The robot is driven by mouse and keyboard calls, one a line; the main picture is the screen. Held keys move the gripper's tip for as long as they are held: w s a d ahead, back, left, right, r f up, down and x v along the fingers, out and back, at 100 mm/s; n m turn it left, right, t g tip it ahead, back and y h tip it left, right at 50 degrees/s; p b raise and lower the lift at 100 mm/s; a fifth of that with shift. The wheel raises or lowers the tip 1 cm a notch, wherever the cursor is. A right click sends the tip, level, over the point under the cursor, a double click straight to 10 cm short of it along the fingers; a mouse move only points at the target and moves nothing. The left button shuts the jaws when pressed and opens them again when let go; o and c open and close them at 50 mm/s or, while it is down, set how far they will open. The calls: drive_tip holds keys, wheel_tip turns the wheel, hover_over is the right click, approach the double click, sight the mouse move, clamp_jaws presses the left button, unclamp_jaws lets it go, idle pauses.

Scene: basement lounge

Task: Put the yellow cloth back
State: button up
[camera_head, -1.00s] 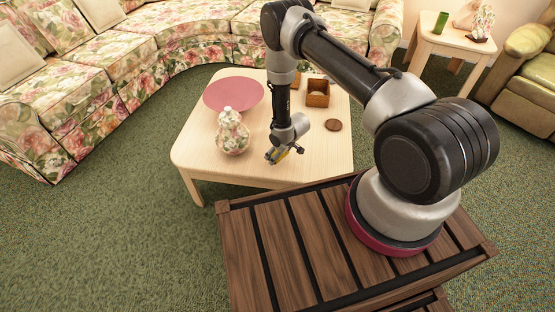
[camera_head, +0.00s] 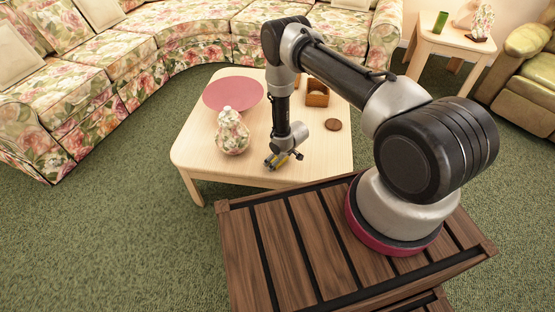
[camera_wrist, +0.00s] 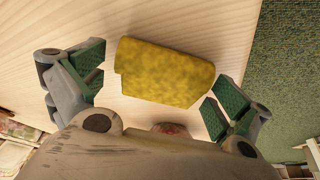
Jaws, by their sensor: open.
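The yellow cloth (camera_wrist: 165,72) lies folded on the light wooden table (camera_wrist: 212,28), near the table's edge, in the wrist view. My gripper (camera_wrist: 153,97) is open, with one green-padded finger on each side of the cloth. The left finger is close to the cloth's left end and the right finger is close to its lower right corner. I cannot tell whether either finger touches it. In the head view my gripper (camera_head: 278,161) is low over the table's front part, and only a little of the yellow cloth shows there.
A floral lidded jar (camera_head: 232,133) stands left of my gripper. A pink round mat (camera_head: 233,93) lies behind it. A brown wooden box (camera_head: 317,94) and a brown round coaster (camera_head: 333,125) are to the right. A side table (camera_head: 455,45) stands at the back right.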

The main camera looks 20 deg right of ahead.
drive_tip(key=shift+r, duration=0.1)
drive_tip(key=s+d+r+m+h, duration=0.1)
drive_tip(key=d+r, duration=0.2)
drive_tip(key=r, duration=1.3)
drive_tip(key=s+d+r+m, duration=0.1)
drive_tip(key=d+r, duration=0.3)
drive_tip(key=r, duration=1.2)
drive_tip(key=s+d+r+m+h, duration=0.1)
drive_tip(key=d+r, duration=0.2)
drive_tip(key=r, duration=1.3)
drive_tip(key=s+d+r+m, duration=0.2)
drive_tip(key=s+d+r, duration=0.2)
drive_tip(key=s+r, duration=1.4)
drive_tip(key=s, duration=0.5)
drive_tip(key=s+r+m, duration=0.1)
drive_tip(key=s+r, duration=0.2)
drive_tip(key=s, duration=0.5)
drive_tip(key=shift+d, duration=0.45)
